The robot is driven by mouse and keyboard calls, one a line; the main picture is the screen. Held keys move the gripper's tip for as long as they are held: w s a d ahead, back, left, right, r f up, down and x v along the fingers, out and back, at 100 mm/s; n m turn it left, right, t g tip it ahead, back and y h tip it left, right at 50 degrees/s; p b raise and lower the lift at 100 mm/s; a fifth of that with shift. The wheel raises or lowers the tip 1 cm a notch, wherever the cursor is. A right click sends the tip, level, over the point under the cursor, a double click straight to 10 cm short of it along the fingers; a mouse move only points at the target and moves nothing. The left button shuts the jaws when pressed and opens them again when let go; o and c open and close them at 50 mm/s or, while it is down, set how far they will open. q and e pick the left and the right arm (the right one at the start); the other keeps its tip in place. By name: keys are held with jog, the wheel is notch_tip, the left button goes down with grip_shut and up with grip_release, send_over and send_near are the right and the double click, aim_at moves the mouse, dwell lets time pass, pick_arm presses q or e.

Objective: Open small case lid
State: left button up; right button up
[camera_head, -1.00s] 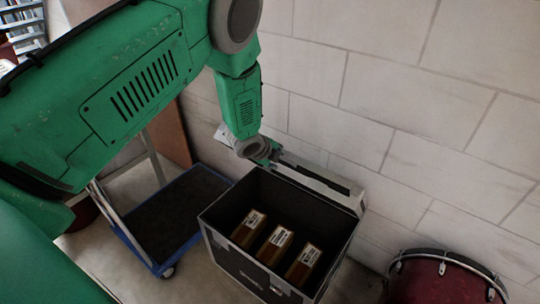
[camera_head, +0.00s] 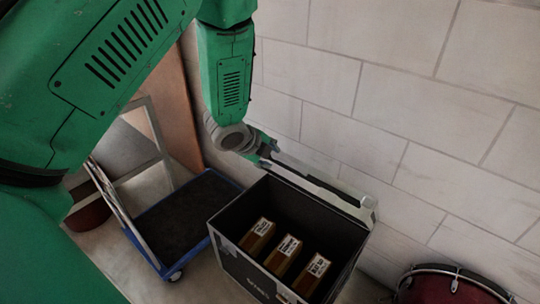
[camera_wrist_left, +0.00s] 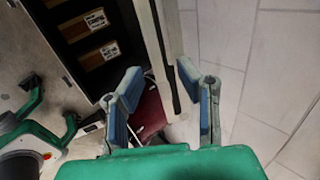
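The small black case (camera_head: 236,267) stands on the floor by the wall with its inside in plain view. Its lid (camera_head: 320,184) is raised along the back edge, seen nearly edge-on. My left gripper (camera_head: 268,150) is at the lid's left end. In the left wrist view its blue-padded fingers (camera_wrist_left: 164,95) are spread, with the lid (camera_wrist_left: 158,45) running up just beyond and between them; I cannot tell whether they touch it. Green finger-like parts at the lower left of that view look like my right gripper (camera_wrist_left: 62,108), spread and empty.
Several brown labelled boxes (camera_head: 285,254) lie in the case. A blue-edged trolley (camera_head: 178,222) stands to its left. A red drum (camera_head: 455,287) is at the right. The pale block wall (camera_head: 440,130) is close behind the lid.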

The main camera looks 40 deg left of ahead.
pick_arm(q)
jog(key=shift+a, duration=0.15)
grip_shut()
jog(key=s+d+f+m+t+b, duration=0.4)
jog(key=d+f+m+b, duration=0.5)
jog(key=b, duration=0.4)
jog(key=s+d+f+m+t+b, duration=0.45)
jog(key=d+f+m+b, duration=0.4)
jog(key=d+b, duration=0.4)
jog(key=w+r+b, duration=0.2)
jog(key=w+b, duration=0.1)
jog(key=w, duration=0.9)
jog(key=shift+w+h, duration=0.3)
jog(key=shift+w, duration=0.05)
